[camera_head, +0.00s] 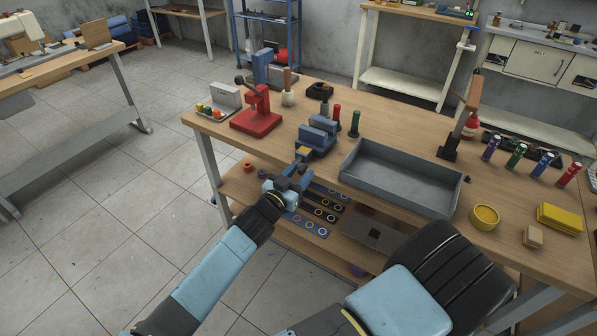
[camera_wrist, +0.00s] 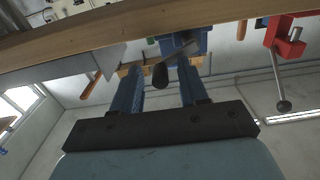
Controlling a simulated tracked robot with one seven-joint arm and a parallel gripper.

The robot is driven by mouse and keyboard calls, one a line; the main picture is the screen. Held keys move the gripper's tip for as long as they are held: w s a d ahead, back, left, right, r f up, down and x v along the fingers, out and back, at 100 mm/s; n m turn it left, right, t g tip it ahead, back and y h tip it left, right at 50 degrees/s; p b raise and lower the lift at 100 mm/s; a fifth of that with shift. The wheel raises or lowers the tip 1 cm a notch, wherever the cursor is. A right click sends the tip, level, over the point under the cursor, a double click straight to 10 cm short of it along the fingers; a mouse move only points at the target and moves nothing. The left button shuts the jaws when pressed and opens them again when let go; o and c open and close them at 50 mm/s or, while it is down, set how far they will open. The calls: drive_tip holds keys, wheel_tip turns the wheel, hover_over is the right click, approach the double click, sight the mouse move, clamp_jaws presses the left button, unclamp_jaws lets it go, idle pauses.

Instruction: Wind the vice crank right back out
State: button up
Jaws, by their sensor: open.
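The blue vice (camera_head: 317,138) stands at the front edge of the wooden bench, and its blue body also shows at the top of the wrist view (camera_wrist: 190,40). The crank shows in the wrist view as a grey arm with a dark rounded handle (camera_wrist: 160,76). My gripper (camera_head: 298,172) is just in front of the vice, at the bench edge. In the wrist view its two blue fingers (camera_wrist: 159,84) are open, one on each side of the dark handle, with gaps visible. The handle is hard to make out in the head view.
A red press (camera_head: 257,112) stands left of the vice; its lever ball (camera_wrist: 284,106) hangs in the wrist view. A grey tray (camera_head: 400,187) lies to the right. Red and green upright handles (camera_head: 354,123) stand behind. A lower shelf (camera_head: 240,187) lies below.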

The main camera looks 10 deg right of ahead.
drive_tip(key=shift+c, duration=0.3)
clamp_jaws()
drive_tip(key=shift+a, duration=0.3)
drive_tip(key=shift+d+r, duration=0.1)
drive_tip(key=shift+d, duration=0.05)
drive_tip(key=w+a+f+n, duration=0.1)
drive_tip(key=w+a+n, duration=0.1)
drive_tip(key=n, duration=1.4)
drive_tip(key=w+a+f+n, duration=0.1)
drive_tip(key=w+a+n, duration=0.2)
drive_tip(key=n, duration=1.4)
drive_tip(key=shift+a+f+n, duration=0.2)
drive_tip(key=shift+a+n, duration=0.1)
drive_tip(key=shift+a, duration=0.4)
